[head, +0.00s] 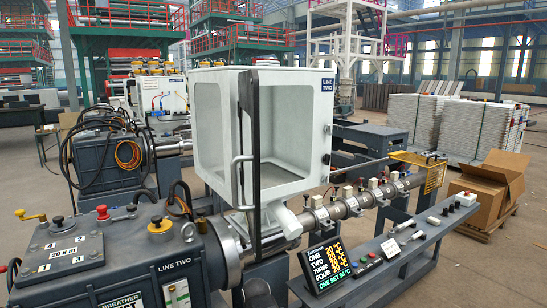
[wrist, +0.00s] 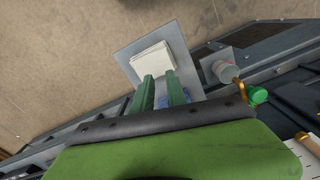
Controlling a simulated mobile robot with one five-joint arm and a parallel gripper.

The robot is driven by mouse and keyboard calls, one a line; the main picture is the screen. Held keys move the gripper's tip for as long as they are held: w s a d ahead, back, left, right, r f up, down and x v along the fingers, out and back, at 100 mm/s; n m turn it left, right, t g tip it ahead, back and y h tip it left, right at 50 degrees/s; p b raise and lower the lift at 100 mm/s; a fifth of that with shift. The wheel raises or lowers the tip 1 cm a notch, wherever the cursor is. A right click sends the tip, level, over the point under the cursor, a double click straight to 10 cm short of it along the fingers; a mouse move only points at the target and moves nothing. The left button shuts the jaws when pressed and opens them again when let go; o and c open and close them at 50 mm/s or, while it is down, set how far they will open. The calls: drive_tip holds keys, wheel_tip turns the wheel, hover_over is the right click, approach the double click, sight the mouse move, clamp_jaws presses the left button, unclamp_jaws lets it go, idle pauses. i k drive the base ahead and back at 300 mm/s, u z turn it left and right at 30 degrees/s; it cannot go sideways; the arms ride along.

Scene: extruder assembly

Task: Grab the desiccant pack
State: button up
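My gripper (wrist: 161,77) shows in the wrist view with two green fingers held apart, pointing up the picture. Just beyond the fingertips, a white, flat, block-like item (wrist: 152,62) lies on a grey plate (wrist: 127,55); it may be the desiccant pack, but I cannot read any marking on it. A blue patch (wrist: 163,102) shows low between the fingers; I cannot tell what it is. Nothing is clearly gripped. The head view shows neither my gripper nor a pack that I can make out.
In the wrist view, a grey cylindrical fitting (wrist: 224,71) and a green knob (wrist: 258,95) stand right of the fingers. In the head view, a white hopper (head: 270,185) rises over the extruder barrel (head: 345,209), with a control panel (head: 400,240) in front.

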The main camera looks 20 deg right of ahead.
sight(433, 221)
drive_tip(key=z, duration=0.1)
drive_tip(key=k, duration=0.45)
drive_tip(key=u, duration=0.1)
drive_tip(key=i, duration=0.4)
drive_tip(key=z, duration=1.7)
